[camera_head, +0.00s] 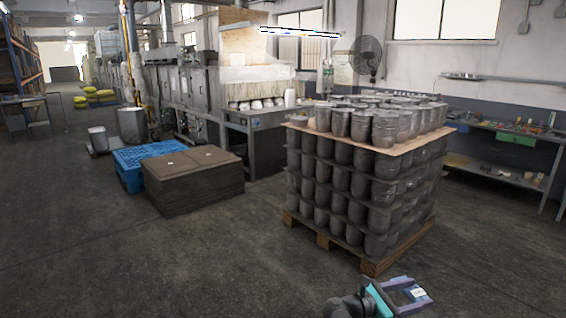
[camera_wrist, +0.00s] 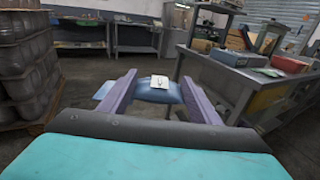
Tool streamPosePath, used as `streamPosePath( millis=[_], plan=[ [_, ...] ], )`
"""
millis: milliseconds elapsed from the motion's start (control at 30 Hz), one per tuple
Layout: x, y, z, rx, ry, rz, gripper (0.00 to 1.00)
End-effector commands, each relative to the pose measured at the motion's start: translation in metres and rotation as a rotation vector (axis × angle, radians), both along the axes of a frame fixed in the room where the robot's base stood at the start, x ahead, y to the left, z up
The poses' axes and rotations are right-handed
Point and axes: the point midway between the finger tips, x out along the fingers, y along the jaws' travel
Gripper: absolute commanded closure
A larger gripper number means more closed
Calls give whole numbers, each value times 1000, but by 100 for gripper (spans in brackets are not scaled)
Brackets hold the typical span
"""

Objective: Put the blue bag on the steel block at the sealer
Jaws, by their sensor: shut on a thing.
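My gripper (camera_head: 408,296) is at the bottom right of the head view, held out over open floor beside the pan pallet. In the wrist view its two purple fingers (camera_wrist: 158,92) are closed on the sides of a blue bag (camera_wrist: 150,96). The bag has a white label with a dark mark on top. It also shows between the fingers in the head view (camera_head: 414,293). I cannot make out the steel block or clearly identify the sealer in either view.
A pallet stacked with metal pans (camera_head: 365,185) stands close by, also at the left of the wrist view (camera_wrist: 28,70). A grey workbench (camera_wrist: 215,75) stands at right, bearing a blue box (camera_wrist: 238,57) and a red bin (camera_wrist: 290,64). Floor between them is clear.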

Motion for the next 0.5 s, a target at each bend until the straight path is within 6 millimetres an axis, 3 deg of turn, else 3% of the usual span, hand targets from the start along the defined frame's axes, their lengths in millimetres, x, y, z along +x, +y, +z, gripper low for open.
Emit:
streamPosePath(
  millis=[500],
  plan=[
    [38,125,0,-1,0,232,68]
  ],
)
